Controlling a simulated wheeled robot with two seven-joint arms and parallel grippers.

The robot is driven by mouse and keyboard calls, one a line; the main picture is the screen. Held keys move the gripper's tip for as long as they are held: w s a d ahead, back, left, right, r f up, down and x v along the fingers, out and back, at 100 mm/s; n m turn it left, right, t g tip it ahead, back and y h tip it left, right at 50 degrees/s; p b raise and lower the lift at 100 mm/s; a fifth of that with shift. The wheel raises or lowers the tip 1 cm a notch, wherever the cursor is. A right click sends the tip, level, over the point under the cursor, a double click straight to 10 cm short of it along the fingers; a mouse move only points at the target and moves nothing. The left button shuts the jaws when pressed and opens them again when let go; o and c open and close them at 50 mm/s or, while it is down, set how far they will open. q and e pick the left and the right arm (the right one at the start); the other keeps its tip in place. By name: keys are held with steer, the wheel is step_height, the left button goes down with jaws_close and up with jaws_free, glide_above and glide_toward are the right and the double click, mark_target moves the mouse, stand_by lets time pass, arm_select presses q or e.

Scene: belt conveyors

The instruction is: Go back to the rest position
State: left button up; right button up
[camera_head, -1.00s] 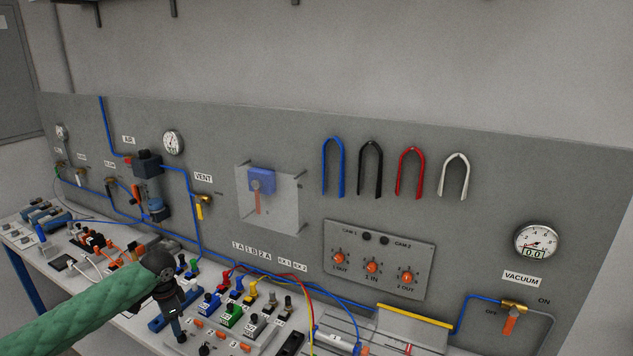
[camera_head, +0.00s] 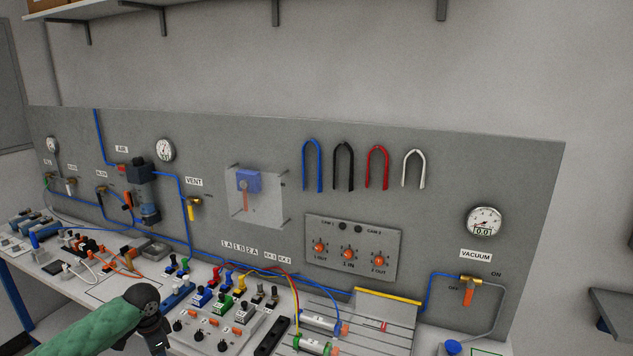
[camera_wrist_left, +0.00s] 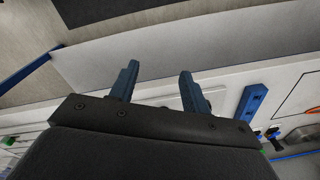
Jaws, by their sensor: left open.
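My left arm comes in from the lower left in the head view in a green sleeve, with its dark wrist over the bench's front edge. The left gripper's fingers are cut off at the bottom of that view. In the left wrist view the left gripper (camera_wrist_left: 158,85) shows two blue fingers apart, with nothing between them. The white bench edge lies behind the fingers there. My right gripper is in neither view.
The bench carries a valve block (camera_head: 215,325), a slotted plate (camera_head: 385,318) with cylinders, and hoses. A grey panel (camera_head: 450,170) with gauges stands behind. A blue block (camera_wrist_left: 252,102) lies beside the left gripper. A shelf (camera_head: 130,12) hangs above.

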arm_select(q)
steer(key=s+d+f+n+t+b, duration=0.1)
steer(key=s+d+f, duration=0.3)
steer(key=f, duration=0.8)
steer(key=s+d+f+n+h+b, duration=0.15)
steer(key=s+d+f, duration=0.25)
steer(key=f, duration=0.8)
steer(key=s+d+f+n+t+b, duration=0.1)
steer(key=s+d+f, duration=0.35)
steer(key=f, duration=0.85)
steer(key=s+d+f+n+b, duration=0.1)
steer(key=s+d+f, duration=0.2)
steer(key=s+f, duration=0.5)
steer(key=s+d+f+n+b, duration=0.1)
steer(key=s+d+f, duration=0.3)
steer(key=s+f, duration=0.4)
steer(key=s+d+f+n+g+b, duration=0.1)
steer(key=s+d+f, duration=0.2)
steer(key=s+f, duration=0.6)
steer(key=s+y, duration=0.1)
steer(key=s, duration=0.6)
steer(key=shift+d+b, duration=0.25)
steer(key=shift+b, duration=0.05)
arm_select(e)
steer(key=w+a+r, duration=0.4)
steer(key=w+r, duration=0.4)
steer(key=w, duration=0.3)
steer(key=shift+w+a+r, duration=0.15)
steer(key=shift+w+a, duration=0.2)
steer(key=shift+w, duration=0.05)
